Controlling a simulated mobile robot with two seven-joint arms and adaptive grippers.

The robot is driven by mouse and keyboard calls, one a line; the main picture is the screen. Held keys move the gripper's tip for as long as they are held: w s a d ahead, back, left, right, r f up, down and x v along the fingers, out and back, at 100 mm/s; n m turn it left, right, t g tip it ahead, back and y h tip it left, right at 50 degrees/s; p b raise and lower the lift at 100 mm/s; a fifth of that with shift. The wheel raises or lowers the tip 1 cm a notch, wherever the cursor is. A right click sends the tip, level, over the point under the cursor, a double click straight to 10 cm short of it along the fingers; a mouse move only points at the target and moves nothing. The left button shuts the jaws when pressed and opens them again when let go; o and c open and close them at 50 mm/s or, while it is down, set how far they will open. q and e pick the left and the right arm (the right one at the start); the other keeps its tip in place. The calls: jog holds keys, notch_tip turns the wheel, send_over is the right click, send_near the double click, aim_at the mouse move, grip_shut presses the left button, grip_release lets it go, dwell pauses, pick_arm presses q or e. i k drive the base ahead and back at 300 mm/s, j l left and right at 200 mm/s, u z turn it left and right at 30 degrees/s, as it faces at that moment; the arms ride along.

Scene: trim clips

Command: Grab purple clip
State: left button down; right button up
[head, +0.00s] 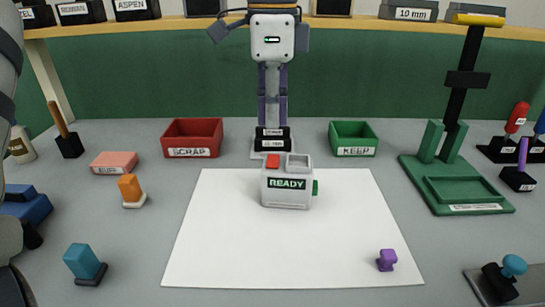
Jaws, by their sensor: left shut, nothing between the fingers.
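The purple clip (387,260) is a small piece on the white sheet (250,245), near its front right corner. Nothing touches it. My left arm runs down the left edge of the head view. Only a dark end of my left gripper (33,238) seems to show, low beside a blue item. It is shut and empty, far to the left of the clip. My right gripper is not in view.
A white READY box (287,184) stands at the sheet's back. Behind are a red SCRAP bin (192,126) and a green KEEP bin (354,128). A green stand (455,205) is at right; a blue-knobbed tool (514,265) sits front right.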

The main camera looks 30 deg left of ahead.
aim_at(388, 257)
jog(key=k, duration=1)
